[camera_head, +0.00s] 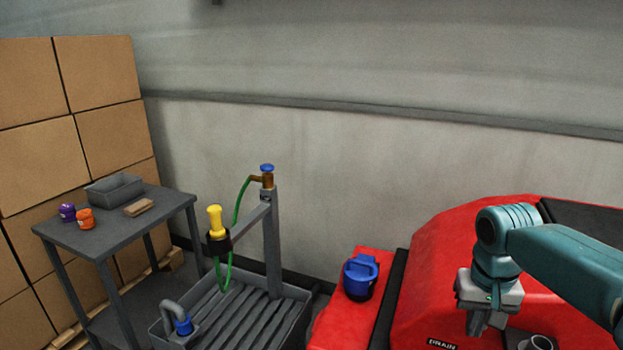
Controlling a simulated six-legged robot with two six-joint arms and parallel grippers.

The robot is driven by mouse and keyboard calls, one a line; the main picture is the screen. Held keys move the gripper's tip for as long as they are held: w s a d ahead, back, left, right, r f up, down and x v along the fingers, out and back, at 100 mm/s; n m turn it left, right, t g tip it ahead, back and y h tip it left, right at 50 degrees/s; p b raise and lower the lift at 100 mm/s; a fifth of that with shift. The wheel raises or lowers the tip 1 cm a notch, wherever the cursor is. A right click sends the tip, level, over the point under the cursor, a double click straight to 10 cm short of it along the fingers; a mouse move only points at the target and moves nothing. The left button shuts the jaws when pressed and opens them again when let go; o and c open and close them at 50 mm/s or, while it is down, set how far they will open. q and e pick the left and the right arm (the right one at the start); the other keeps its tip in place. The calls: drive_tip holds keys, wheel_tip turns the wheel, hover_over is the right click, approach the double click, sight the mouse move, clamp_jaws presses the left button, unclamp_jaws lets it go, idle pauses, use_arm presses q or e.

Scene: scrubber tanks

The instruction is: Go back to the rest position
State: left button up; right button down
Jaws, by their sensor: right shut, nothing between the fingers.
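My right gripper (486,322) shows at the lower right, at the end of my teal arm that comes in from the right. It points down over the red scrubber machine (440,260), just left of a dark round opening (541,341) on the machine. Its fingers are shut and hold nothing that I can see. The fingertips are close to the red surface; I cannot tell whether they touch it. My left gripper is not in view.
A grey table (118,222) with small jars stands before stacked cartons (90,90).

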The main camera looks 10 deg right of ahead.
drive_tip(key=a+f+n+y, duration=0.1)
drive_tip(key=a+f+y, duration=0.1)
drive_tip(key=a+f, duration=0.75)
drive_tip(key=a+f+n+y, duration=0.15)
drive_tip(key=a+f, duration=0.25)
drive_tip(key=f, duration=1)
drive_tip(key=s+a+f, duration=0.5)
drive_tip(key=s+f, duration=0.2)
drive_tip(key=s, duration=0.1)
drive_tip(key=s+a+f+y, duration=0.1)
drive_tip(key=s+a+f, duration=0.3)
drive_tip(key=s+f, duration=0.3)
drive_tip(key=shift+s+a, duration=0.35)
drive_tip(key=shift+s, duration=0.7)
drive_tip(key=shift+s+d, duration=0.1)
